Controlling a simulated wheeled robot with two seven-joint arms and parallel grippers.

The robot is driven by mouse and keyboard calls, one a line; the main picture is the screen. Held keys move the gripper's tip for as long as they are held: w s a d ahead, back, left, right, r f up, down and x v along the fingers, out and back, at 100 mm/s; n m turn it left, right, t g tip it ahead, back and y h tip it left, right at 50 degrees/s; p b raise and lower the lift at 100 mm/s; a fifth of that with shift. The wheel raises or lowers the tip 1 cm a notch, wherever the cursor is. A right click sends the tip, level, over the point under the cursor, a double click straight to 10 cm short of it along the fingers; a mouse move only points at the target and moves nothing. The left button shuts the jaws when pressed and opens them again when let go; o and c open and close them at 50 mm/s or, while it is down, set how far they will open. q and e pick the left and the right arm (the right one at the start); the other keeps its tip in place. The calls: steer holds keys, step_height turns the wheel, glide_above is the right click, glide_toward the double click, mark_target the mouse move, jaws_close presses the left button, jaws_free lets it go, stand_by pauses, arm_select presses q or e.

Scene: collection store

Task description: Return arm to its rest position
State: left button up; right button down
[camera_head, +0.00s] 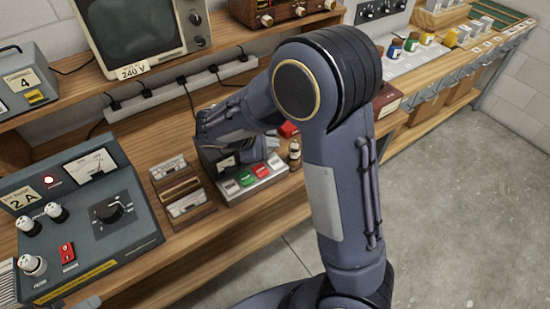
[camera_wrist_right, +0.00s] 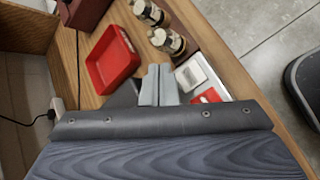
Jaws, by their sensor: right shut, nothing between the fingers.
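My right arm reaches in from the lower right of the head view, bends at a high elbow and comes down over the workbench (camera_head: 160,140). My right gripper (camera_wrist_right: 158,85) shows in the right wrist view with its two grey fingers together and nothing between them. It is over or beside a grey box with coloured switches (camera_head: 262,186), which shows partly in the wrist view (camera_wrist_right: 192,73). In the head view the wrist hides much of the gripper and part of the box. Whether the fingers touch the box cannot be told. My left gripper is not in view.
A red tray (camera_wrist_right: 114,60) and small bottles (camera_wrist_right: 168,40) stand close to the gripper. A wooden rack (camera_head: 182,190) and a dial unit (camera_head: 80,215) are to the left. A power strip (camera_head: 182,88) runs behind. Floor (camera_head: 450,200) is clear at right.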

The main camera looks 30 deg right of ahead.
stand_by(0.7)
steer(key=s+a+r+m+t+y, duration=0.2)
steer(key=s+m+y, duration=0.4)
steer(key=s, duration=0.5)
steer(key=s+a+r+m+t+y, duration=0.2)
steer(key=s+a+r+m+y, duration=0.2)
steer(key=s, duration=0.7)
steer(key=m+y, duration=0.2)
steer(key=shift+r+m+y, duration=0.4)
